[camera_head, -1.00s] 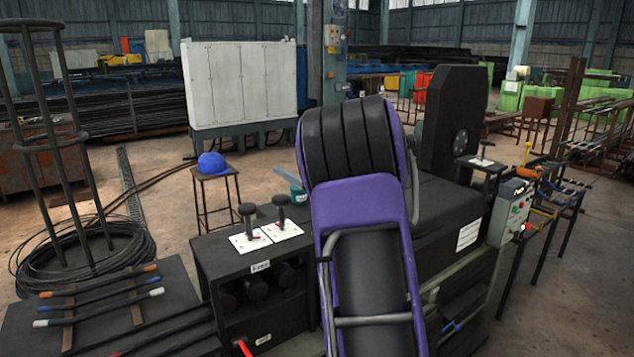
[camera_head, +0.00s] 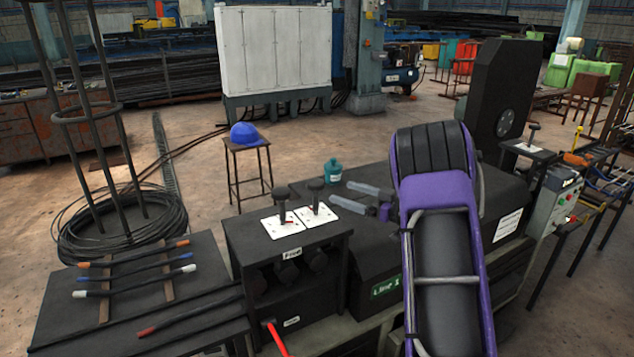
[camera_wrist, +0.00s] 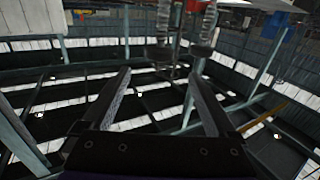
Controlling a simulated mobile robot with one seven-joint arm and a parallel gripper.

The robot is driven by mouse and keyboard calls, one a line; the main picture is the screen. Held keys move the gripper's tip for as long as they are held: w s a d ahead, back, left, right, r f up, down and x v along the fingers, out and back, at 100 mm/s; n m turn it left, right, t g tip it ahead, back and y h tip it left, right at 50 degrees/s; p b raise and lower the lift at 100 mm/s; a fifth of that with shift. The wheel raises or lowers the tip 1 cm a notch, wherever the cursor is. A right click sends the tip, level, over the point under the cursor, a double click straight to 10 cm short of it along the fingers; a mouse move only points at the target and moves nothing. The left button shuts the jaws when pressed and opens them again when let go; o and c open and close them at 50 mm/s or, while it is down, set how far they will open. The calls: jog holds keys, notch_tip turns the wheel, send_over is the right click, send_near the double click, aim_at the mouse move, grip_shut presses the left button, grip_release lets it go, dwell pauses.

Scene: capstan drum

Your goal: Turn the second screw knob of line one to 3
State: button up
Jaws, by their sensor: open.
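Two black upright screw knobs stand side by side on white dial plates on the black box: the left knob (camera_head: 281,204) and the right knob (camera_head: 317,198). Red marks show on the plates, but their numbers are too small to read. A green "Line 1" label (camera_head: 386,287) is on the machine to the right of the box. My gripper (camera_head: 340,191) is open and empty, right of the right knob and apart from it, with its fingers pointing left.
A teal container (camera_head: 333,171) stands behind my gripper. A blue cap (camera_head: 245,133) sits on a stool behind the box. Another knob (camera_head: 533,133) stands on a separate stand at far right. A table with rods (camera_head: 140,290) is at left. A red handle (camera_head: 277,340) sticks out in front.

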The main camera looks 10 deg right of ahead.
aim_at(323, 185)
jog(key=x, duration=1)
jog(key=shift+w+a, duration=0.1)
jog(key=c, duration=1.4)
jog(key=shift+o, duration=0.2)
